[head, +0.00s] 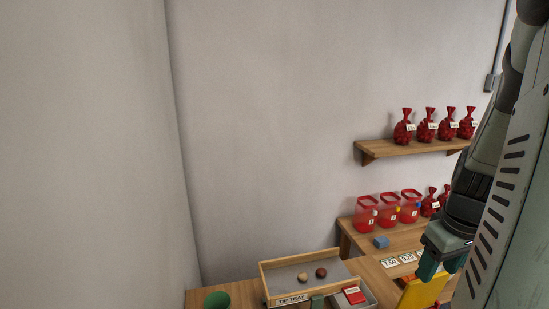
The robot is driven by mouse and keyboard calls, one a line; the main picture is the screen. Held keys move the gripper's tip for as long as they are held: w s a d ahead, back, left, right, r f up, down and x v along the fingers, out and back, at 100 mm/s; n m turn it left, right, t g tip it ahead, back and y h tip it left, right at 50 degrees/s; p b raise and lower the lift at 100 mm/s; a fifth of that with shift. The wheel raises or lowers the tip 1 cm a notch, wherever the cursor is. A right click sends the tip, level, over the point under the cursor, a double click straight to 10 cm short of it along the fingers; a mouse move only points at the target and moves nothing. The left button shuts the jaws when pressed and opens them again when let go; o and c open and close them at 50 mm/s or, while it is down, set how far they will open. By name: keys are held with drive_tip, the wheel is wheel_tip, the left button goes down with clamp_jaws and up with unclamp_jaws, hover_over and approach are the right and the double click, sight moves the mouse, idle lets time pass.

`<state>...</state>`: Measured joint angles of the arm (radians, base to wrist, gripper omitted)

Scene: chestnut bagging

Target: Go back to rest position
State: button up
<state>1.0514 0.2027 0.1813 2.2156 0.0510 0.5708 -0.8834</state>
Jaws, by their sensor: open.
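My gripper (441,267) hangs from my arm at the right of the head view, with its green fingers pointing down. It is open, and I see nothing held in it. It is above the right part of the wooden table (240,289), close to a yellow object (424,291). I cannot tell whether it touches that object. My arm covers part of the right side of the view.
A wooden-rimmed tip tray (292,299) holds two round brown items. Red containers (389,209) stand behind; a shelf (410,149) holds red bags.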

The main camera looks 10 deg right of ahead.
drive_tip(key=w+a+r+m+t, duration=0.1)
drive_tip(key=w+a+r+t, duration=0.1)
drive_tip(key=a+r, duration=0.6)
drive_tip(key=w+a+r+t, duration=0.1)
drive_tip(key=w+a+r, duration=0.2)
drive_tip(key=a, duration=0.8)
drive_tip(key=s+a+r+n+y, duration=0.1)
drive_tip(key=s+a+r, duration=0.4)
drive_tip(key=s+a, duration=0.5)
drive_tip(key=shift+a+n+t, duration=0.15)
drive_tip(key=shift+n+t, duration=0.25)
drive_tip(key=shift+o, duration=0.4)
drive_tip(key=shift+r, duration=0.1)
